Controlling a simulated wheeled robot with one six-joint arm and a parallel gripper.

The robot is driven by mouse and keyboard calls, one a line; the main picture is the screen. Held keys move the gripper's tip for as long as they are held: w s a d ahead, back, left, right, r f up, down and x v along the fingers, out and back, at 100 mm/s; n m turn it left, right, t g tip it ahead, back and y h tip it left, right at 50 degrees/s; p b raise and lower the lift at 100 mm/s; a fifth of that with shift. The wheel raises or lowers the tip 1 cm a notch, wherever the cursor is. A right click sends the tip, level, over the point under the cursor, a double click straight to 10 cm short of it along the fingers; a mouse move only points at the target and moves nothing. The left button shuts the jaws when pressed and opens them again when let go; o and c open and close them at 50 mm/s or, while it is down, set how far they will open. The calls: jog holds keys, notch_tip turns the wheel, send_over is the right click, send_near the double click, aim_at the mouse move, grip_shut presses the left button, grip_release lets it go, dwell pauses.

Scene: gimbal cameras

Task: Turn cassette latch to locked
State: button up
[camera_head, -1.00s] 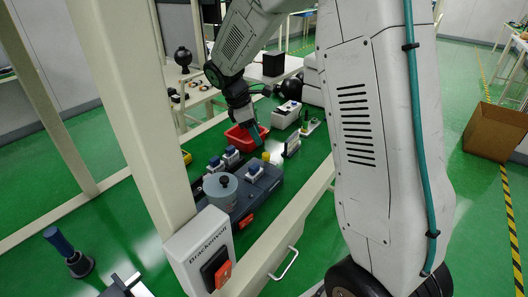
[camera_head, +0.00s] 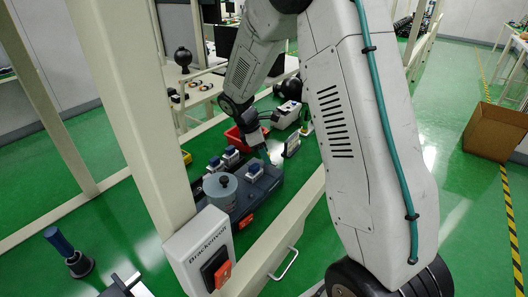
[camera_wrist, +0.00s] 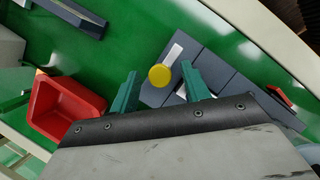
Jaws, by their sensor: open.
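In the wrist view, a round yellow knob (camera_wrist: 160,76) stands on a dark grey block (camera_wrist: 212,72), with a short white strip (camera_wrist: 174,54) beside it. It looks like the latch, though no locked or unlocked mark is readable. My gripper (camera_wrist: 160,88) is open, its two teal fingers one on each side of the yellow knob. Whether the fingers touch it or hover above, I cannot tell. In the head view my gripper (camera_head: 264,155) is over the far end of the dark unit (camera_head: 246,205), and the knob is hidden.
A red bin (camera_wrist: 64,108) lies left of the fingers in the wrist view. In the head view, white modules with blue tops (camera_head: 253,171) and a grey cylinder (camera_head: 220,190) stand on the unit. A light upright post (camera_head: 125,115) rises at the front.

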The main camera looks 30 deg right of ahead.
jog(key=c, duration=1)
jog(key=m, duration=0.2)
jog(key=m+g+y, duration=0.1)
jog(key=m, duration=0.1)
jog(key=shift+w+d+m+g, duration=0.1)
jog(key=shift+w+m+g, duration=0.05)
jog(key=shift+m+g, duration=0.2)
jog(key=m+y, duration=0.1)
jog(key=m, duration=0.3)
jog(key=shift+d+m+g+y, duration=0.1)
jog(key=shift+m+g+y, duration=0.25)
jog(key=shift+y, duration=0.05)
jog(key=m, duration=0.2)
jog(key=m+y, duration=0.1)
jog(key=m, duration=0.1)
jog(key=shift+d+y, duration=0.1)
jog(key=shift+y, duration=0.2)
jog(key=shift+d+m+y, duration=0.1)
jog(key=shift+m+y, duration=0.7)
jog(key=shift+m, duration=1.4)
